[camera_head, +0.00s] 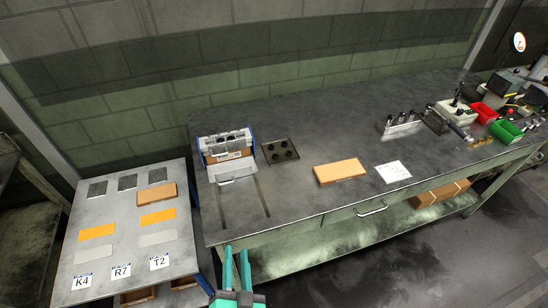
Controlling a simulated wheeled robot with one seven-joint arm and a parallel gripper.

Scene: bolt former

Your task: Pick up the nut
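I cannot make out a nut for certain at this size. Several small dark round pieces (280,151) sit on a square dark plate on the long grey workbench (310,115); I cannot tell whether any is a nut. My teal gripper (236,252) is at the bottom of the picture, in front of the bench's near edge. Its two fingers point up the picture with a gap between them, and nothing shows in the gap.
A blue-sided machine (226,148) stands at the bench's left end. An orange block (340,172) and a white sheet (393,172) lie mid-bench. Red (484,113) and green (506,131) bins stand right. A lower table (125,222) with plates and labels K4, R7, T2 is left.

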